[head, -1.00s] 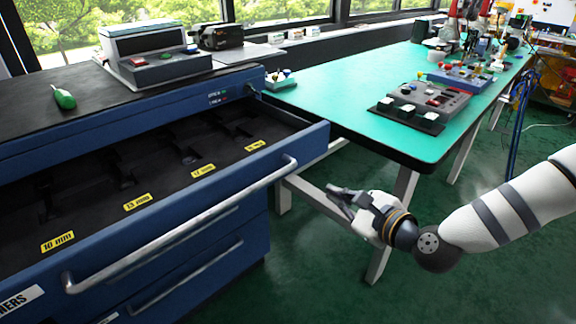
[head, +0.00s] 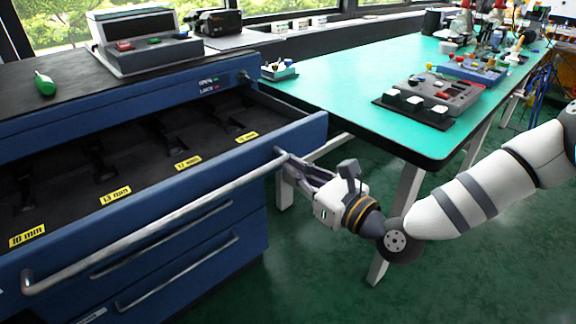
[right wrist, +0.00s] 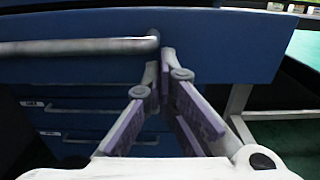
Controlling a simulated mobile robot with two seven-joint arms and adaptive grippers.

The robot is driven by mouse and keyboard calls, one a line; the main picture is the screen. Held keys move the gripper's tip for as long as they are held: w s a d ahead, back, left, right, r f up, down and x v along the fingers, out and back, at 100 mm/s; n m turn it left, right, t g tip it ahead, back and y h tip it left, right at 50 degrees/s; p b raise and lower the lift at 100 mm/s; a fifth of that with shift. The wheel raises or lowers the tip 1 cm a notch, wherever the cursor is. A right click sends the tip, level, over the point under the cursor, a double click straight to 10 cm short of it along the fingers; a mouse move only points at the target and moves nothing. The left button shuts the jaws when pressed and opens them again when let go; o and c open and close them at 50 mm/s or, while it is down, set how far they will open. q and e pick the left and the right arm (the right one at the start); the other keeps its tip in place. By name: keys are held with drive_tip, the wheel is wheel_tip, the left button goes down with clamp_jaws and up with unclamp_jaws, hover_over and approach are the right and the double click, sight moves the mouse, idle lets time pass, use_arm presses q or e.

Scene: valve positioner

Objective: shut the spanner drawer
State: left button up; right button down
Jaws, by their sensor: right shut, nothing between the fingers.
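The spanner drawer is the blue top drawer, with its front panel (head: 180,208) pulled well out of the cabinet. Its black tray (head: 140,160) shows dark recesses and yellow size labels; I make out no spanners in them. A long grey bar handle (head: 165,218) runs along the front. My right gripper (head: 284,163) is shut and empty at the right end of the handle, close to the drawer front. In the right wrist view, its fingertips (right wrist: 164,62) are by the handle's end post; I cannot tell if they touch. My left gripper is not in view.
More drawers sit below, with a handle (head: 180,272). The cabinet top (head: 65,105) holds a green-handled tool (head: 45,84) and a grey device (head: 145,45). A green-topped table (head: 340,95) stands right of the cabinet. Green floor (head: 480,270) is open around my right arm.

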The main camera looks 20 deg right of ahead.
drive_tip(key=shift+x, duration=1)
